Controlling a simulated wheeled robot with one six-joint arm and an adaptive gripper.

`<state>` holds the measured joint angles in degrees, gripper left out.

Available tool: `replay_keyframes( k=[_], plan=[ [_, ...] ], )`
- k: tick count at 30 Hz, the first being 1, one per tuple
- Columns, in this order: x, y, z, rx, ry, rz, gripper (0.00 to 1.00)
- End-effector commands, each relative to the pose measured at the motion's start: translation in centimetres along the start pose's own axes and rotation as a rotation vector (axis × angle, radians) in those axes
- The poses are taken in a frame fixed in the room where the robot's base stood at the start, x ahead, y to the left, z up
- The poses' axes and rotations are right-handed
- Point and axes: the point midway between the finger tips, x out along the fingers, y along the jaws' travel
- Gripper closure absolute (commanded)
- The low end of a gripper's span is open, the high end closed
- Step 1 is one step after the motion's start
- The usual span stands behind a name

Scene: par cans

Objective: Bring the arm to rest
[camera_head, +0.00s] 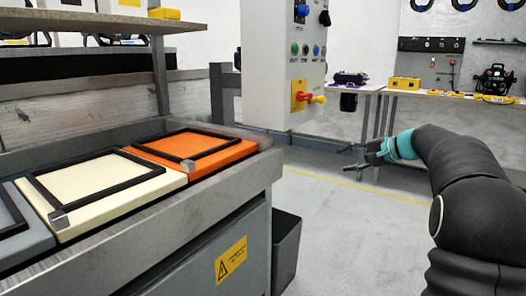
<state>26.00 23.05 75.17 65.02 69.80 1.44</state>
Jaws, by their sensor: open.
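My gripper (357,160) is at the end of my dark arm, right of the middle of the picture. Its two fingers are spread and point left, with nothing between them. A teal band shows on the arm just behind it. It hangs in the air over the grey floor, apart from the workbench and from the control box. My arm comes in from the right edge and bends toward the left. The arm's base is out of view.
At left, a grey workbench (187,214) bears an orange panel (234,152), a cream panel (152,187) and a grey panel (35,226), with black frames on them. A control box (266,60) hangs mid-picture. A dark bin (287,246) stands beside the bench. Tables (420,94) stand behind. Open floor (345,240) lies between.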

Motion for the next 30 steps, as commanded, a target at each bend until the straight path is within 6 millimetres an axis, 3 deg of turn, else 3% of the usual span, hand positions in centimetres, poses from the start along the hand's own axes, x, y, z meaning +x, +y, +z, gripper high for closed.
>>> replay_keyframes(
  k=[6, 12, 21, 30],
  plan=[
    [-1.3, 6.8, 7.7, -0.091, 0.011, 0.331, 0.56],
    [-4.5, 11.3, 15.6, -0.246, -0.005, 0.578, 0.56],
    [-10.3, 16.0, 26.0, -0.519, -0.038, 0.824, 0.56],
    [-15.3, 18.6, 34.1, -0.775, -0.052, 0.932, 0.56]
  ],
)
